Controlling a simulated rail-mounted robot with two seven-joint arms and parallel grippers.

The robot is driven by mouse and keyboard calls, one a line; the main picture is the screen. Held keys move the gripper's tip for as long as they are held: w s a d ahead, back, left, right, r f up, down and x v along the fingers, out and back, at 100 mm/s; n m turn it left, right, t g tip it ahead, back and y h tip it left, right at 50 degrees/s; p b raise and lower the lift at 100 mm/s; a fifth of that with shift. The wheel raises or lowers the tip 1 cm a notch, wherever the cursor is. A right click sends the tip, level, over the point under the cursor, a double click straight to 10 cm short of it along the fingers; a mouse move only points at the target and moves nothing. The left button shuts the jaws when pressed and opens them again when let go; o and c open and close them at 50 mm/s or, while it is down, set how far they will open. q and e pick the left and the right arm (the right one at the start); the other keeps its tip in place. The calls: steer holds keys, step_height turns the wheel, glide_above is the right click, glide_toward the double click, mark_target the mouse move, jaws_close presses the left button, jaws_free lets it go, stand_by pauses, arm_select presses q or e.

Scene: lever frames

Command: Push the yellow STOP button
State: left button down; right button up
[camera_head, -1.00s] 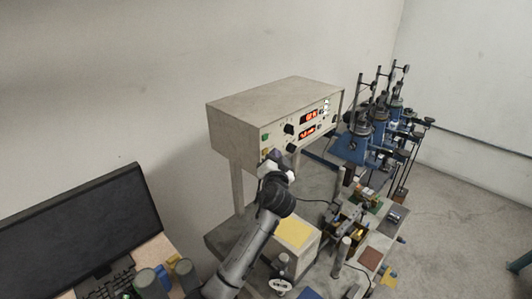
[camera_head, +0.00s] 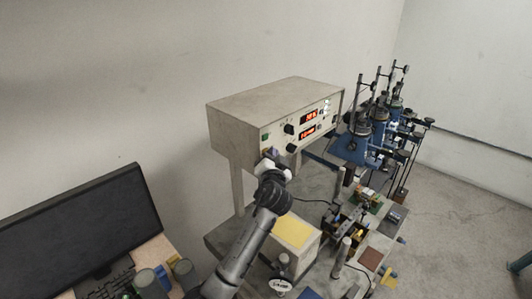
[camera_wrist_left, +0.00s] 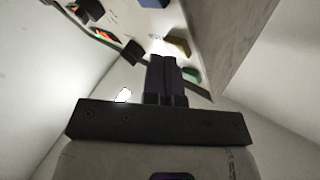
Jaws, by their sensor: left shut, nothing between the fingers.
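The control box (camera_head: 255,115) is pale, with two lit red displays on its front panel. The yellow button (camera_wrist_left: 178,47) sticks out of the panel in the left wrist view, just beyond and right of my left fingertips. In the head view it is hard to make out behind my gripper. A green button (camera_head: 265,137) sits above that spot and also shows in the wrist view (camera_wrist_left: 192,75). My left gripper (camera_head: 271,153) is shut and empty, its dark fingers (camera_wrist_left: 162,62) pointing at the panel close to the yellow button. I cannot tell whether they touch it. My right gripper is not in view.
Black knobs (camera_head: 289,129) sit on the panel to the right. Below are a bench with a yellow pad (camera_head: 293,231) and small fixtures. Blue lever devices (camera_head: 357,145) stand at the right. A monitor (camera_head: 80,235) is at the left.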

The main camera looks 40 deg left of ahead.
arm_select(q)
steer(key=shift+a, duration=0.2)
steer(key=shift+d, duration=0.2)
stand_by(0.3)
steer(key=shift+d, duration=0.6)
steer(key=d+b, duration=0.1)
steer(key=d, duration=0.4)
stand_by(0.4)
